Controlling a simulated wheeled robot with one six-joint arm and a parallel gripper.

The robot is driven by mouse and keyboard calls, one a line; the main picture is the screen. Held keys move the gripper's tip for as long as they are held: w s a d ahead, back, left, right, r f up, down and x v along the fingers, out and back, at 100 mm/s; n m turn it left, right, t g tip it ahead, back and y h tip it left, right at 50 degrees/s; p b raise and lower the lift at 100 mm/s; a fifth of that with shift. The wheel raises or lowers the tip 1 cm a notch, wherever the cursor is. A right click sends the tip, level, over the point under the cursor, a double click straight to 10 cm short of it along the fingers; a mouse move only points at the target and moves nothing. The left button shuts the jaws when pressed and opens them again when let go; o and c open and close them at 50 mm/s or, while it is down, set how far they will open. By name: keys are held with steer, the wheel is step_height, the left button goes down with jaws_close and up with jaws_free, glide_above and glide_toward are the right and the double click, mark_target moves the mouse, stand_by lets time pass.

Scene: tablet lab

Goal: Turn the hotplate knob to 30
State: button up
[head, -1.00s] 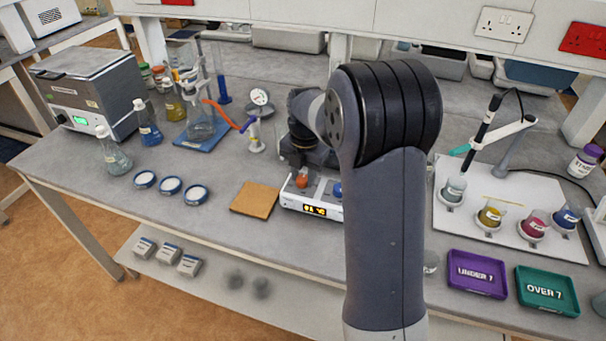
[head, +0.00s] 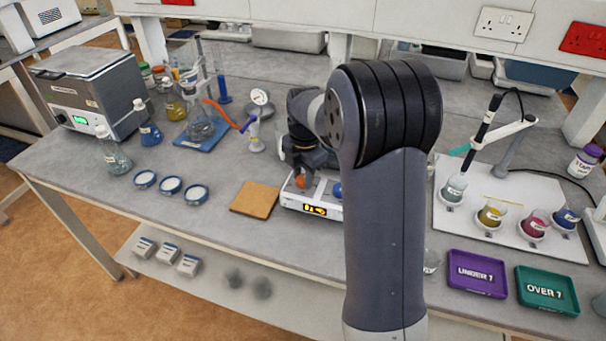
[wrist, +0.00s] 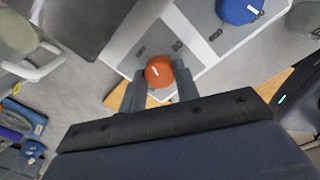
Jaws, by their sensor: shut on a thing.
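The white hotplate (head: 311,205) stands at the bench front; the arm hides part of it. Its front has an orange lit display (head: 315,211) with digits too small to read surely. An orange knob (wrist: 159,71) with a white mark sits on its top, left of a blue knob (wrist: 238,10). In the head view the orange knob (head: 299,182) is partly covered and the blue knob (head: 337,189) shows beside my arm. My gripper (wrist: 161,80) points down with one finger on each side of the orange knob, shut on it.
A tan square pad (head: 254,199) lies left of the hotplate. Glassware on a blue stand (head: 200,134) is behind left. Three round dishes (head: 171,186) lie further left. A white board with beakers (head: 510,240) and two trays (head: 477,273) are at right.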

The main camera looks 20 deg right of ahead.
mark_target(302, 179)
steer(key=m, duration=0.6)
steer(key=shift+m, duration=0.3)
steer(key=m, duration=0.5)
steer(key=shift+m, duration=0.4)
steer(key=o, duration=1)
steer(key=r, duration=1.1)
steer(key=shift+s+a, duration=0.15)
steer(key=shift+a, duration=0.05)
steer(key=shift+f, duration=0.2)
